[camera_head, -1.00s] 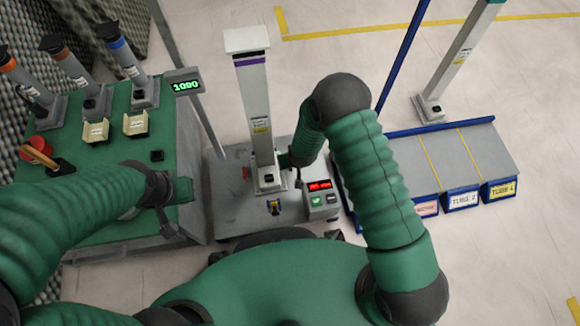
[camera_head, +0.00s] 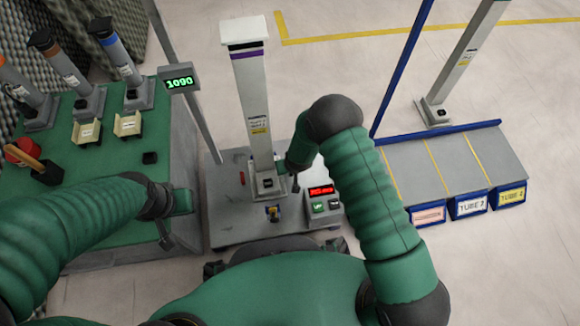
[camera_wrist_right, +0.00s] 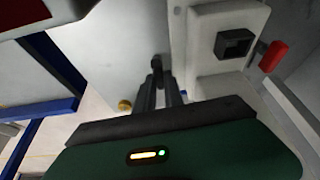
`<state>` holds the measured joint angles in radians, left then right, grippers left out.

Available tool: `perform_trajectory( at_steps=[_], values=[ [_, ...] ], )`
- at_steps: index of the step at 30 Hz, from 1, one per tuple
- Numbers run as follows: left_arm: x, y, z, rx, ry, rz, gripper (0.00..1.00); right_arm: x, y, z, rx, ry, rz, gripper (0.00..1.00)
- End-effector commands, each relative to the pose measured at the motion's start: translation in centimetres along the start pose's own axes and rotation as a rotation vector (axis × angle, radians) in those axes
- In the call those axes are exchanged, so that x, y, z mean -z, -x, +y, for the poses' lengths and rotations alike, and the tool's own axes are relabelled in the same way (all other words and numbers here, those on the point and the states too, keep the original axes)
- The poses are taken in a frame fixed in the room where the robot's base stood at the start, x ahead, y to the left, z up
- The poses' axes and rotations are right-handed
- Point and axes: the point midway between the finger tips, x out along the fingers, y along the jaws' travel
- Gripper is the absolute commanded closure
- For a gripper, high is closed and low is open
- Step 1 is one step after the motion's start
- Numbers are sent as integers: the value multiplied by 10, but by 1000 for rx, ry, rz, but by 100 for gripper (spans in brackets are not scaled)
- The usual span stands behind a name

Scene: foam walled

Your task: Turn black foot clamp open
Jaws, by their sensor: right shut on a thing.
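The tall grey tube (camera_head: 253,110) with a purple band stands upright on a foot with a dark square socket (camera_head: 267,184), on a grey platform (camera_head: 225,220). The foot and socket (camera_wrist_right: 235,43) also show in the right wrist view. My right gripper (camera_head: 286,168) is at the right side of the foot. In the wrist view its fingers (camera_wrist_right: 159,90) are shut on the black clamp (camera_wrist_right: 156,64), whose body is mostly hidden. My left gripper (camera_head: 178,203) is by the green bench's front edge, away from the tube; its jaws are unclear.
A control box (camera_head: 322,203) with a red display stands right of the foot. A red part (camera_wrist_right: 272,57) is beyond the foot. The green bench (camera_head: 110,165) with several tubes is left; a blue-edged rack (camera_head: 430,165) is right.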

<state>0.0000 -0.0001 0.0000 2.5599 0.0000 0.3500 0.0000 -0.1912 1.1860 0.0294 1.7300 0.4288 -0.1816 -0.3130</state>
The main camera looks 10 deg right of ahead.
Motion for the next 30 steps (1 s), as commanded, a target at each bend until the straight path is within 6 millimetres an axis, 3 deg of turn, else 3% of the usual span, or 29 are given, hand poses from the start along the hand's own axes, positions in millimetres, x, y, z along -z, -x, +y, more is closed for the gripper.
perform_trajectory(
  at_steps=[7,12,20,21,25,30],
  values=[
    [0,1,0,0,0,0,100,0,1,0,-1,-2,0,100],
    [5,20,0,0,0,0,100,1,4,-1,-29,-66,-2,100],
    [4,16,0,0,0,0,100,0,0,0,-35,-86,0,100],
    [4,16,0,0,0,0,100,0,0,0,-35,-86,0,83],
    [4,16,0,0,0,0,100,0,0,0,-35,-86,0,66],
    [4,16,0,0,0,0,100,0,0,0,-35,-85,0,65]
  ],
)
